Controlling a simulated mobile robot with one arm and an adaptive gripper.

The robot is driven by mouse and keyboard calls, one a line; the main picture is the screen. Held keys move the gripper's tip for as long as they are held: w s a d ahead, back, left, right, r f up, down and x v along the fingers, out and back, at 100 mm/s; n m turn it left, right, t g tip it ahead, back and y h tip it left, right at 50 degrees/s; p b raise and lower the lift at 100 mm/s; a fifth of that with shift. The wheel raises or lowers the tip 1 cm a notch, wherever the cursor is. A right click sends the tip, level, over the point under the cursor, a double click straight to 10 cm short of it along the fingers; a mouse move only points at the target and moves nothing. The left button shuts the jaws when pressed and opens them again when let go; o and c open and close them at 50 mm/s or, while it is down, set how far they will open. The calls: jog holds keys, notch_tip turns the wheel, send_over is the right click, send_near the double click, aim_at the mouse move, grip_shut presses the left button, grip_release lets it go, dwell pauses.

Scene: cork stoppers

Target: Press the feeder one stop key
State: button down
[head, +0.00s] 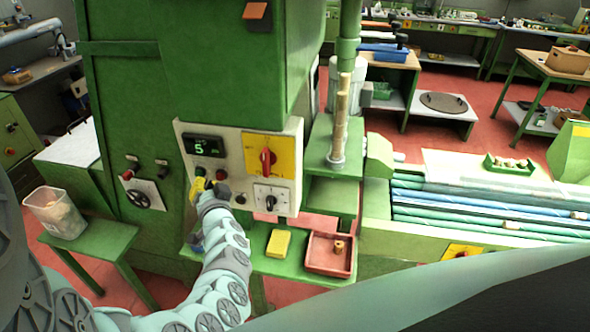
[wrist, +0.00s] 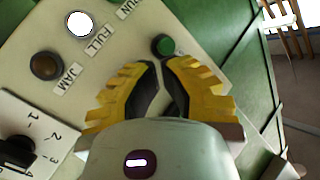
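The feeder's control panel (head: 230,150) is pale, with a dark display (head: 203,146) reading a green 5. A dark red key (head: 221,174) sits below the display, just right of my gripper (head: 197,188). In the wrist view, my gripper (wrist: 161,64) has yellow fingers with tips almost together and nothing seen between them. A green key (wrist: 163,44) shows just beyond the tips, its label partly hidden. I cannot see a red key in the wrist view; the fingers and palm cover part of the panel. Contact with the panel cannot be told.
A yellow plate with a red knob (head: 267,160) and a dial with a black knob (head: 270,202) are right of the keys. JAM (wrist: 46,66) and FULL (wrist: 79,24) lamps show in the wrist view. Below stand a yellow block (head: 278,243) and a red tray (head: 322,266).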

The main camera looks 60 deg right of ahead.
jog(key=shift+d, duration=0.15)
dwell(0.8)
jog(key=shift+w+d, duration=0.15)
jog(key=shift+d, duration=0.1)
jog(key=shift+w+d, duration=0.2)
jog(key=shift+d, duration=0.15)
dwell(0.7)
jog(key=shift+s+a, duration=0.1)
dwell(0.3)
jog(key=shift+s+a, duration=0.3)
jog(key=shift+a, duration=0.3)
jog(key=shift+s+a+p, duration=0.3)
jog(key=shift+s+a, duration=0.05)
jog(key=shift+a, duration=0.4)
jog(key=shift+s+a+p, duration=0.3)
jog(key=shift+a+p, duration=0.05)
jog(key=shift+a, duration=0.4)
jog(key=shift+s+a+p, duration=0.3)
jog(key=shift+s+a, duration=0.05)
jog(key=shift+a, duration=0.4)
